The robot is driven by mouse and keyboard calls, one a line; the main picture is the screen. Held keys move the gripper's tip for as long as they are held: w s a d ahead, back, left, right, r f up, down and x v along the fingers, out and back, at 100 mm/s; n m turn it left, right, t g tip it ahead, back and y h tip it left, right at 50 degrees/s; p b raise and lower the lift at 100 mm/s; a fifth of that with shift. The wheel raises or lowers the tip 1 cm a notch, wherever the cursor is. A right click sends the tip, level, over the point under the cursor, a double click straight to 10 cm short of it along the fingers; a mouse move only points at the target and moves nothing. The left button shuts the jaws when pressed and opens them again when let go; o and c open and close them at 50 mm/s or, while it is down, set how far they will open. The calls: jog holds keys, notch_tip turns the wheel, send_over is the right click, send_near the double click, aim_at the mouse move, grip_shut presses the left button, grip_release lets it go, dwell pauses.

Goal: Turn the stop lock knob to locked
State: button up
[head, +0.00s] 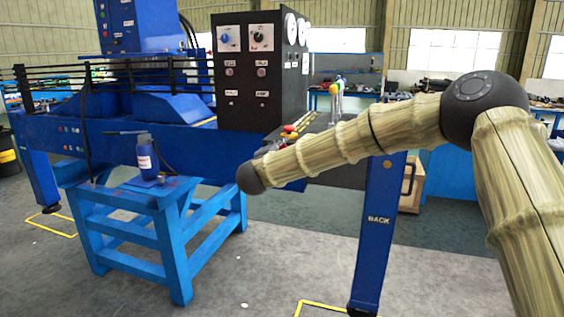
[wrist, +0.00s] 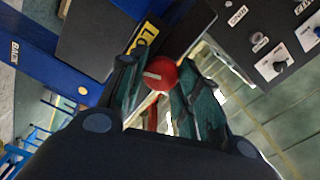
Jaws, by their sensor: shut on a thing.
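In the wrist view a round red knob (wrist: 161,75) with a white pointer mark sits between the fingers of my gripper (wrist: 158,78). The dark teal fingers are closed on it from both sides. The white mark lies nearly level in the picture, on the left part of the knob face. A yellow label (wrist: 144,38) beginning with "LO" is just above the knob, and the rest of it is hidden. In the head view I cannot make out my gripper or this knob; my arm crosses in front of the crane's console.
A black control panel (head: 258,65) with dials and gauges stands above the blue crane beam; it also shows in the wrist view (wrist: 262,35). Coloured levers (head: 337,98) rise behind my arm. A blue bottle (head: 147,156) stands on the blue trestle (head: 170,240). Grey floor is clear at front.

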jog(key=shift+f+m+b, duration=0.15)
jog(key=shift+m+b, duration=0.9)
jog(key=shift+f+m+b, duration=0.1)
jog(key=shift+m+b, duration=0.9)
jog(key=shift+m, duration=0.05)
jog(key=o, duration=1)
jog(key=shift+r, duration=0.1)
jog(key=shift+s, duration=0.15)
jog(key=v, duration=1.1)
jog(key=shift+s, duration=0.35)
jog(key=shift+a, duration=0.1)
